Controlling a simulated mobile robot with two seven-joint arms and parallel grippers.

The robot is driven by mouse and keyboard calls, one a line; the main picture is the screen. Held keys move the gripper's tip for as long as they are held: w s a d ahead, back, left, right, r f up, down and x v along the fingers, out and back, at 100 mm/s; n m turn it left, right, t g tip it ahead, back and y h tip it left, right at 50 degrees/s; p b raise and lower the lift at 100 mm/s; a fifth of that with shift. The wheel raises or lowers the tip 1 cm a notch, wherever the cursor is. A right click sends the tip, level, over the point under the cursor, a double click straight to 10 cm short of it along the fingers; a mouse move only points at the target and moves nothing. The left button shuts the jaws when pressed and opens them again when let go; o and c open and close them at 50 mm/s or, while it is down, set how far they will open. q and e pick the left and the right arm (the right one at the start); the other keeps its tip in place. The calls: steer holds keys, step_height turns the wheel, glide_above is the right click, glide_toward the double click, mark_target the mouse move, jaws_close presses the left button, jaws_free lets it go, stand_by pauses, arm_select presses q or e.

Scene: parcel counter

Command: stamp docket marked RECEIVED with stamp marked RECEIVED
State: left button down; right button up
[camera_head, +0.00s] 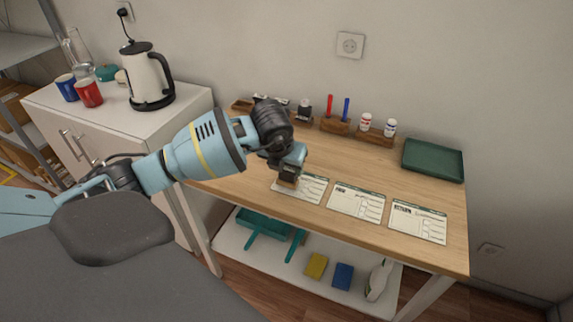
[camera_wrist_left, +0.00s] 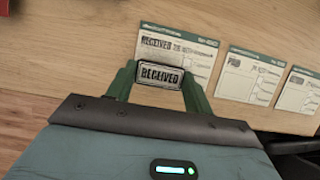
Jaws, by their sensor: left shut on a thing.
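My left gripper (camera_head: 287,179) is shut on a stamp. The stamp's label reads RECEIVED in the left wrist view (camera_wrist_left: 160,77), between the two green fingers. It is over or at the left part of the leftmost docket (camera_head: 312,188), which lies flat on the counter. That docket also shows in the left wrist view (camera_wrist_left: 188,60), with dark bold lettering at its upper left that looks like RECEIVED. I cannot tell whether the stamp touches the paper. A middle docket (camera_head: 356,201) and a right docket (camera_head: 418,221) lie beside it. My right gripper is out of view.
Along the counter's back stand a dark stamp (camera_head: 304,108), a red marker (camera_head: 329,105), a blue marker (camera_head: 346,108) and two small bottles (camera_head: 390,127). A green tray (camera_head: 433,160) lies at the right. The kettle (camera_head: 147,75) stands on the left cabinet.

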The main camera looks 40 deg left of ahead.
arm_select(q)
steer(key=shift+f, duration=0.45)
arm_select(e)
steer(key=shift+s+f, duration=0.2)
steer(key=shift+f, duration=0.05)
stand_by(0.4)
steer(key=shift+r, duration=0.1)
